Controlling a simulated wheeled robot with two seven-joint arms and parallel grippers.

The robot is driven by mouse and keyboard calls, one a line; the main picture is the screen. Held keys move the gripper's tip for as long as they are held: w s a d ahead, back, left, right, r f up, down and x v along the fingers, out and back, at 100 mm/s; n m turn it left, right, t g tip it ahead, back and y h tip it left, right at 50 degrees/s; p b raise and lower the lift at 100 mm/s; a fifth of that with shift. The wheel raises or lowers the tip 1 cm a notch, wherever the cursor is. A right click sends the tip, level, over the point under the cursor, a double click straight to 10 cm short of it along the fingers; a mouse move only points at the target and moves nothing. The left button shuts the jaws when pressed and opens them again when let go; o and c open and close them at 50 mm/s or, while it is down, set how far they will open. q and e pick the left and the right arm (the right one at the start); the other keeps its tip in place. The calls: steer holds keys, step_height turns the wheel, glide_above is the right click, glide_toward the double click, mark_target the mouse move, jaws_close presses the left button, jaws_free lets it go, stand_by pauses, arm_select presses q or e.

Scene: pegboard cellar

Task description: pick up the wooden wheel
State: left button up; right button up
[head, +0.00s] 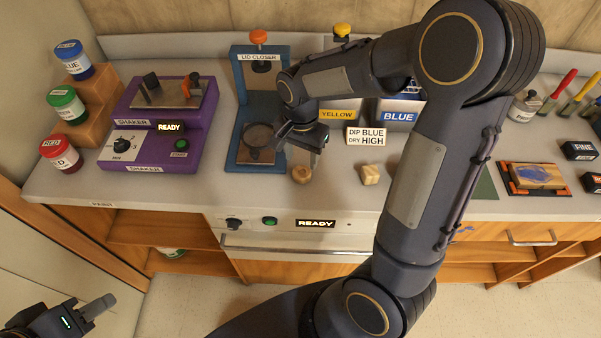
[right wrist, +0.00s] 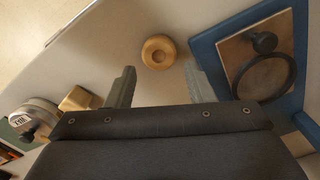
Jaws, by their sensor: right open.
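The wooden wheel (head: 301,174) lies on the grey bench top near its front edge, just right of the blue lid closer. In the right wrist view the wheel (right wrist: 158,52) is a round, light-wood ring with a small centre hole, lying flat. It shows between and beyond the fingertips of my right gripper (right wrist: 160,76), which is open and empty. In the head view my right gripper (head: 302,150) hangs over the bench just behind the wheel, apart from it as far as I can see. My left gripper (head: 95,307) is at the lower left, away from the bench; its jaw gap is unclear.
The blue lid closer (head: 239,104) stands close beside the wheel. A wooden block (head: 370,174) lies to the right. The purple shaker (head: 165,142) is further left. My right arm hides part of the bench.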

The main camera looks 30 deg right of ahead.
mark_target(302, 172)
step_height(302, 172, down, 6)
steer(key=shift+s+r+p, duration=0.1)
steer(key=shift+r+p, duration=0.05)
steer(key=shift+p, duration=0.25)
steer(key=c, duration=0.6)
steer(key=shift+r, duration=0.15)
